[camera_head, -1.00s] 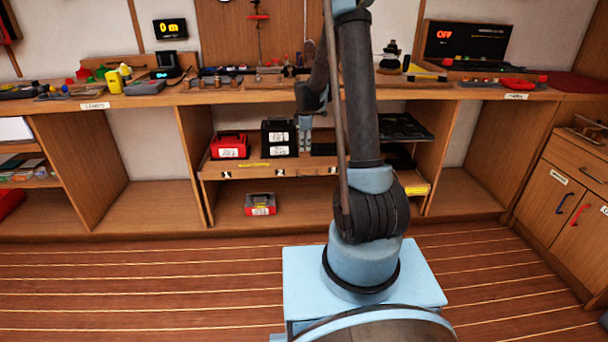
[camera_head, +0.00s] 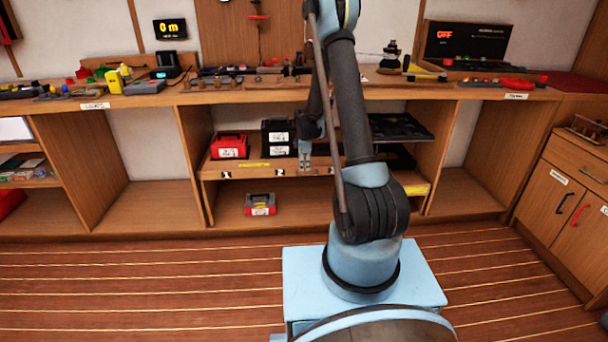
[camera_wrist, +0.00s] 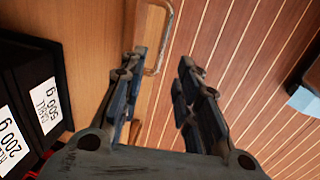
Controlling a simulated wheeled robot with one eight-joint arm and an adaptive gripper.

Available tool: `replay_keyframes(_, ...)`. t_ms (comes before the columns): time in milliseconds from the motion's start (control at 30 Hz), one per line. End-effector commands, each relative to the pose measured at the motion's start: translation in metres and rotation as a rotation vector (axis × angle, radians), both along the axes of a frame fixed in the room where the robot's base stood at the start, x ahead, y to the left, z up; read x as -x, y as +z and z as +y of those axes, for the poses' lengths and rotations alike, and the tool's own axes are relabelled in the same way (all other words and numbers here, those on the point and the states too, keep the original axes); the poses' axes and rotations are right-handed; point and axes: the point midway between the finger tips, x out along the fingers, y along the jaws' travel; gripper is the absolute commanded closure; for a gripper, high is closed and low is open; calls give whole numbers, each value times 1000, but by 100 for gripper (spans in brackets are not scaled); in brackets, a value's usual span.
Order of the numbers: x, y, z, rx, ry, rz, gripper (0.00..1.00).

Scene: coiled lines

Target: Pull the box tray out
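The box tray (camera_head: 215,174) is a wooden tray in the middle bay under the bench, with a red box (camera_head: 229,147) and black boxes (camera_head: 278,138) on it. In the wrist view, its wooden edge (camera_wrist: 88,55) runs beside black boxes labelled 200 g and 500 g (camera_wrist: 38,95). A metal loop handle (camera_wrist: 166,40) stands out from the wood. My gripper (camera_head: 305,166) is at the tray's front, right of the black boxes. In the wrist view, its fingers (camera_wrist: 160,85) are apart with nothing between them; the handle is just beyond the fingertips, nearer the left one.
A small red and grey case (camera_head: 260,204) lies on the bottom shelf below the tray. A dark slotted tray (camera_head: 400,127) is at the bay's right, partly behind my arm. The bench top (camera_head: 220,96) overhangs the bay. The striped floor (camera_head: 140,280) in front is clear.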

Motion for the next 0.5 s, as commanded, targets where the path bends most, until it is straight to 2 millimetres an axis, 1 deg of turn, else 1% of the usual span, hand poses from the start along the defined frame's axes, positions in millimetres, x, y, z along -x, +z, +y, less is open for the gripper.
replay_keyframes(100,-3,-16,0,0,0,0,70)
replay_keyframes(300,-8,-39,0,0,0,0,70)
replay_keyframes(500,-10,-52,0,0,0,0,70)
